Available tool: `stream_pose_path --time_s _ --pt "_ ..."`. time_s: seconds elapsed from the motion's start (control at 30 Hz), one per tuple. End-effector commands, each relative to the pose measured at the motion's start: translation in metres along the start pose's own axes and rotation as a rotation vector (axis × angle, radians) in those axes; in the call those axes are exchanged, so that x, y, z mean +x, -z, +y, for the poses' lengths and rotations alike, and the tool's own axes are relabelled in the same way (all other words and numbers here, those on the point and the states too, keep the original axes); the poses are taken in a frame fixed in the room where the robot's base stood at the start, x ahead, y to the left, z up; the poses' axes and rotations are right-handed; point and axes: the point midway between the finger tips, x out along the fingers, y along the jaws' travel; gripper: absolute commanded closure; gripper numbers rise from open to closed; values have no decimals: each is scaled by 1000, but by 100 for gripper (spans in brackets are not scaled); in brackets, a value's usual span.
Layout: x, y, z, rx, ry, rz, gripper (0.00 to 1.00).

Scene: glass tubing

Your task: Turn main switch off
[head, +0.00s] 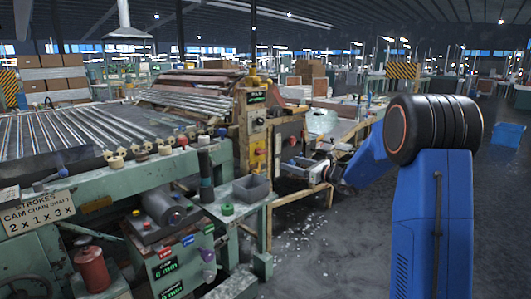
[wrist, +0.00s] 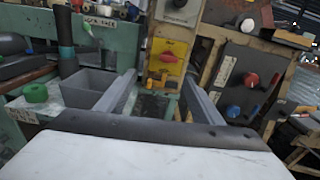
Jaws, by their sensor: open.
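A yellow plate with a red switch (wrist: 168,57) stands upright in the middle of the wrist view, beyond my gripper. In the head view a yellow plate (head: 258,155) shows on the machine's upright panel; its switch is too small to read. I cannot tell the switch's position. My gripper (wrist: 160,92) is open and empty, its two fingers apart on either side of the line to the yellow plate and not touching it. In the head view my gripper (head: 328,172) is small and partly hidden at the end of the blue arm.
A grey bin (head: 251,188) and a green knob (head: 227,210) are on the machine's ledge. A dark panel with a red knob (wrist: 251,79) stands to the right in the wrist view. A dark upright cylinder (head: 205,172) rises near the bin. Open floor lies at front centre.

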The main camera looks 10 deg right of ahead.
Motion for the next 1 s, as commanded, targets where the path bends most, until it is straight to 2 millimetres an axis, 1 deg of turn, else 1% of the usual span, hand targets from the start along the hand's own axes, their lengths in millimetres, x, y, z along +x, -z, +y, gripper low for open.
stream_pose_path --time_s 0.03,0.1,0.23,0.37,1.0 --pt "1 3 -8 19 14 -9 39" --pt "2 4 -15 37 27 -17 39" --pt "9 4 -17 44 32 -21 39" --pt "26 4 -17 43 29 -22 39" --pt "137 2 -20 41 29 -21 39"
